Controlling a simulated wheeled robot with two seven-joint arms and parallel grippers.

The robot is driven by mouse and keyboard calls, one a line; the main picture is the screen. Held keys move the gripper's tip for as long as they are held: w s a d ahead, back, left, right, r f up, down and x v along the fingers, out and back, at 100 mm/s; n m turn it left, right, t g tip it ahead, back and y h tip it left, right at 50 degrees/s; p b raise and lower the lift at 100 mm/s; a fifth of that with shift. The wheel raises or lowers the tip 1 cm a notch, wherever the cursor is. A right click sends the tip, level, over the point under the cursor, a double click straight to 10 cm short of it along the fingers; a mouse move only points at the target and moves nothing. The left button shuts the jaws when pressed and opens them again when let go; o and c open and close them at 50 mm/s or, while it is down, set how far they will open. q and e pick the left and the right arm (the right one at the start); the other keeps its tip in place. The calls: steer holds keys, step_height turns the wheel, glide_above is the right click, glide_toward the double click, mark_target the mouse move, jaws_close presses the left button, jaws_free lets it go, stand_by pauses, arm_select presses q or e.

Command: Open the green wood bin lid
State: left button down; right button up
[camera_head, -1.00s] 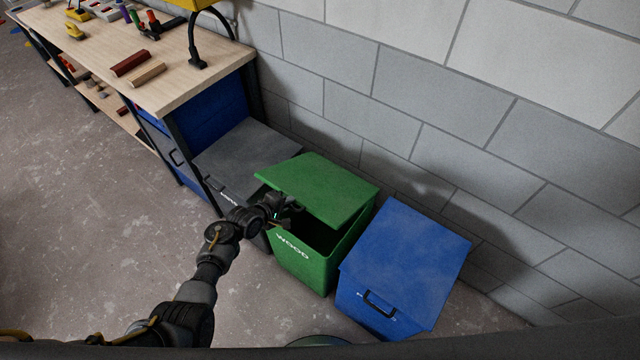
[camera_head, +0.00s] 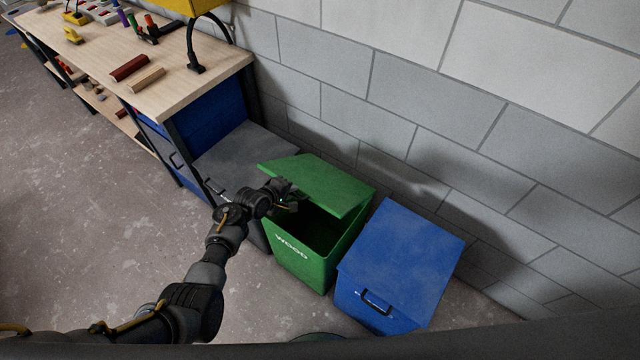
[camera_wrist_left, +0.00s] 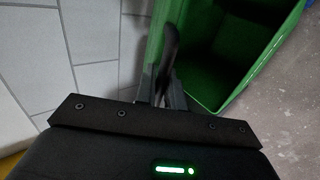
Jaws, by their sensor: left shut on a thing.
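The green wood bin (camera_head: 302,250) stands against the wall between a grey bin and a blue bin, with "WOOD" on its front. Its green lid (camera_head: 322,183) is tilted up, front edge raised, with the dark inside showing below. My left gripper (camera_head: 287,200) is at the lid's front edge and shut on the lid's handle, which is mostly hidden in the head view. In the left wrist view the fingers (camera_wrist_left: 165,85) close around a dark bar, likely the handle, with the open bin (camera_wrist_left: 235,50) beyond. My right gripper is not in view.
The blue bin (camera_head: 401,262) with a closed lid stands close on the right. The grey bin (camera_head: 245,155) stands close on the left, near the workbench (camera_head: 165,88). The block wall (camera_head: 420,110) is right behind the bins. Open floor (camera_head: 90,220) lies in front.

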arm_select(q)
steer(key=shift+g+y, duration=0.4)
steer(key=shift+g, duration=0.1)
steer(key=w+d+r, duration=0.1)
steer(key=w+r, duration=0.1)
steer(key=r, duration=0.1)
steer(key=w+d+r, duration=0.1)
steer(key=shift+w+d+r, duration=0.1)
steer(key=shift+d+r, duration=0.25)
steer(key=shift+r, duration=0.05)
steer(key=shift+w+d+r, duration=0.2)
steer(key=shift+w+r, duration=0.1)
steer(key=shift+r, duration=0.05)
steer(key=w+d+r+g+y, duration=0.1)
steer(key=w+d+r, duration=0.2)
steer(key=w+r, duration=0.1)
steer(key=shift+w+d+b, duration=0.15)
steer(key=shift+d+b, duration=0.1)
steer(key=shift+b, duration=0.1)
steer(key=shift+r, duration=0.1)
